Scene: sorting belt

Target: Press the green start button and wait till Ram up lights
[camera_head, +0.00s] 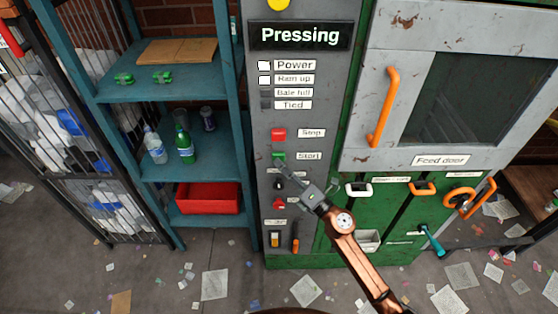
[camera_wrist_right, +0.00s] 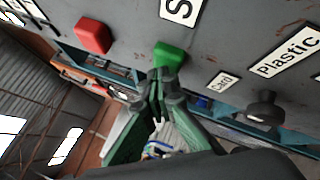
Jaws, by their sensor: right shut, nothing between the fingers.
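The green start button (camera_head: 279,156) is on the grey control panel (camera_head: 261,190), below the red Stop button (camera_head: 279,133). My right gripper (camera_head: 281,167) is shut and empty, its fingertips at the green button. In the right wrist view, the closed fingertips (camera_wrist_right: 160,76) meet or nearly meet the green button (camera_wrist_right: 171,54); I cannot tell if they press it. The Ram up lamp (camera_head: 265,80) and the Power lamp (camera_head: 264,65) are bright white. The Bale full and Tied lamps are dark. The display (camera_head: 300,36) reads "Pressing". My left gripper is not in view.
A black knob (camera_wrist_right: 266,109) sits below the start button, beside a "Plastic" label. The feed door (camera_head: 440,160) with its orange handle (camera_head: 383,107) is to the right. A teal shelf (camera_head: 170,92) with bottles and a red bin (camera_head: 208,198) stands left. Paper litters the floor.

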